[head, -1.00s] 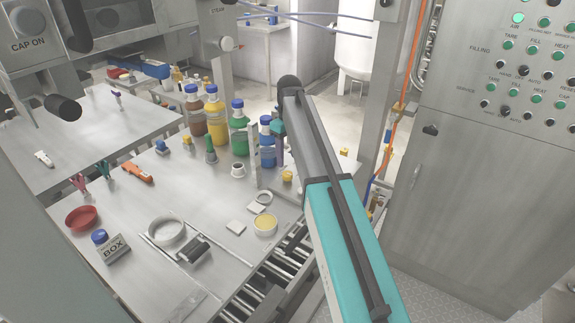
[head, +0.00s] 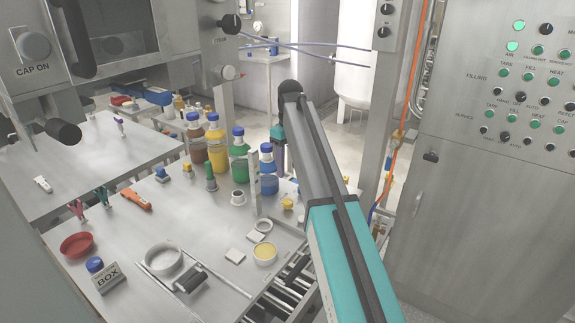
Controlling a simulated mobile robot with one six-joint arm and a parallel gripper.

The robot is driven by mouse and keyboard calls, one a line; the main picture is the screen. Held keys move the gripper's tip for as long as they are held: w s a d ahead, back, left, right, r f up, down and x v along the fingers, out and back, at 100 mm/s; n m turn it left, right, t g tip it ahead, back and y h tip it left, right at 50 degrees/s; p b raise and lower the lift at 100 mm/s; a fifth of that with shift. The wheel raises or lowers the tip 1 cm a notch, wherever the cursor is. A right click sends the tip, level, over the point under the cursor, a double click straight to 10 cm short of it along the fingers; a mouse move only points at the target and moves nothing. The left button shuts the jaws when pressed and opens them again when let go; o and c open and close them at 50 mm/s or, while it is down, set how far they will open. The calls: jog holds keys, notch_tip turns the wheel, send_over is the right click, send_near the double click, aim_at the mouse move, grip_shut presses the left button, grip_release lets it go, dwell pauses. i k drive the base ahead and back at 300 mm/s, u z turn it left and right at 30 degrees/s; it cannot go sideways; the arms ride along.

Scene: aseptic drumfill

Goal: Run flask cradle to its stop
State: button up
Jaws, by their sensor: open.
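A small grey and dark block, which looks like the flask cradle (head: 190,279), sits on a pair of thin rails (head: 153,280) on the steel bench in the head view. A shallow white round dish (head: 150,268) is just behind and left of it, at the rails; I cannot tell whether they are joined. No flask is seen on the block. The stop cannot be made out. My arm rises across the right of the bench and bends down behind its own links. My gripper is hidden behind it, well away from the block.
Brown, yellow, green and blue bottles (head: 217,150) stand along the back of the bench (head: 140,225). A red dish (head: 77,245), a BOX block (head: 108,277) and an orange tool (head: 136,199) lie left. A yellow-filled dish (head: 264,254) and roller conveyor (head: 275,300) are right. A control cabinet (head: 480,200) bounds the right.

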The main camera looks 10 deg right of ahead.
aim_at(167, 261)
jog(key=k, duration=1)
